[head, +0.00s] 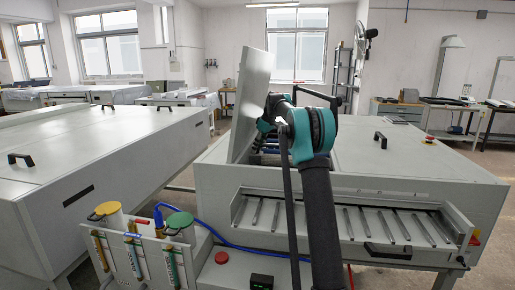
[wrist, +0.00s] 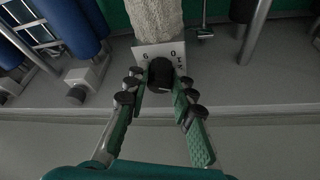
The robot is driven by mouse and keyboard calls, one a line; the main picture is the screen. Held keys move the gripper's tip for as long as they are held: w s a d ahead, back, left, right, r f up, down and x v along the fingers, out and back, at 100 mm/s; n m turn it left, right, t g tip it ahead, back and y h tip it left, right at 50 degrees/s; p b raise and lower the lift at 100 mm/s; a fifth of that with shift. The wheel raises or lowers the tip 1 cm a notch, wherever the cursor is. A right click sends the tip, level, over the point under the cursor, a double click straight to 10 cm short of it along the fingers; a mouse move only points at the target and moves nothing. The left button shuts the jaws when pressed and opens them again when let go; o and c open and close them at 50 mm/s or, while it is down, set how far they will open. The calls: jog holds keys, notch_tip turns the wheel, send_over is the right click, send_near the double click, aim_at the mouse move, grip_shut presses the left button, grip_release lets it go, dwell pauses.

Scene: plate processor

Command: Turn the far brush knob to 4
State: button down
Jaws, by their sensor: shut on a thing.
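The brush knob (wrist: 160,74) is a black round knob in the wrist view, in front of a small white dial plate (wrist: 146,55) with printed numbers at its upper edge. My gripper (wrist: 158,88) has one green finger on each side of the knob and is shut on it. The number the knob points to cannot be read. A pale fluffy brush roller (wrist: 156,20) lies just behind the dial. In the head view my arm reaches into the machine (head: 350,170) behind its raised lid (head: 251,100); the gripper and knob are hidden there.
Blue rollers (wrist: 68,28) are at the upper left of the wrist view, with another small knob (wrist: 76,95) below. A metal bar (wrist: 255,30) stands to the right. In the head view, a slatted tray (head: 345,222) fronts the machine, and bottles (head: 180,225) stand in a rack at lower left.

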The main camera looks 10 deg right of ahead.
jog(key=shift+m+h, duration=0.3)
jog(key=shift+m, duration=0.5)
jog(key=c, duration=1.3)
grip_release()
